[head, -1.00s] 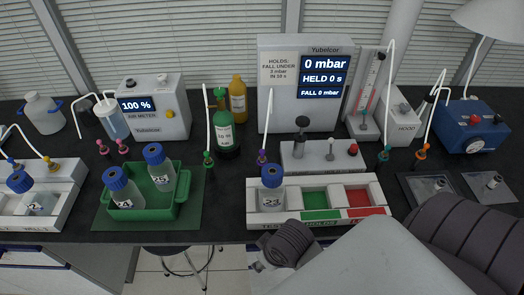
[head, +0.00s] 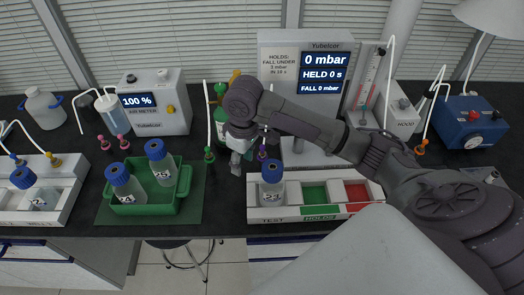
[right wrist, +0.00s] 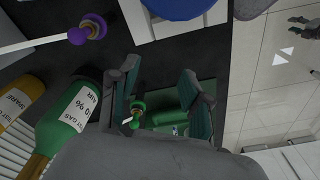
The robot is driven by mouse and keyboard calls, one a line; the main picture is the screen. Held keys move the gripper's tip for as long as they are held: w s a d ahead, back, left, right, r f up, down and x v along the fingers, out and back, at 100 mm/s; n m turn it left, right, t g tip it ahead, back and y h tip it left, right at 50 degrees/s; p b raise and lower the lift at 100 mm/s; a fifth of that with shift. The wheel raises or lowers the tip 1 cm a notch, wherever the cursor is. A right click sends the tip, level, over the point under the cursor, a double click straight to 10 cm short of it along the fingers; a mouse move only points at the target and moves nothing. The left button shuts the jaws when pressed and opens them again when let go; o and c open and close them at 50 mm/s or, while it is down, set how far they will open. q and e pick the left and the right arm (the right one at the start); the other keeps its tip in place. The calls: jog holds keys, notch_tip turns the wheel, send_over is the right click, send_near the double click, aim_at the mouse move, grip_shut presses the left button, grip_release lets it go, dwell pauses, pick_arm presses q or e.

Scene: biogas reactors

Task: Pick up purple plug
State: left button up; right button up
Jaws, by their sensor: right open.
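The purple plug (head: 262,153) stands on the dark bench behind bottle 23, partly covered by my right arm in the head view. In the right wrist view the purple plug (right wrist: 88,31) lies at the upper left, with a white tube running from it. My right gripper (head: 240,160) is just left of the plug in the head view, pointing down. In the right wrist view its two fingers (right wrist: 160,82) are apart, and the purple plug is outside them. A green plug (right wrist: 138,108) shows between the fingers. My left gripper is out of view.
Bottle 23 (head: 271,187) stands in the white test tray (head: 285,214) close to the purple plug. The green gas bottle (head: 220,127) is behind my gripper. A green bin (head: 150,207) with two bottles stands left. The pressure device (head: 305,48) is behind my arm.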

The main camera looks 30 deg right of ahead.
aim_at(263, 145)
jog(key=w+d+r+m, duration=0.2)
jog(key=w+d+r, duration=0.1)
jog(key=d+r, duration=0.65)
jog(key=shift+m+g, duration=0.3)
jog(key=f, duration=0.2)
jog(key=f+p, duration=0.1)
jog(key=f, duration=0.4)
jog(key=shift+w+a+f, duration=0.15)
jog(key=shift+a+f, duration=0.1)
jog(key=shift+f, duration=0.1)
jog(key=shift+f+p, duration=0.55)
jog(key=shift+p, duration=0.05)
notch_tip(263, 145, down, 4)
jog(key=shift+w+f+p, duration=0.15)
jog(key=shift+f+p, duration=0.05)
jog(key=shift+p, duration=0.4)
grip_shut()
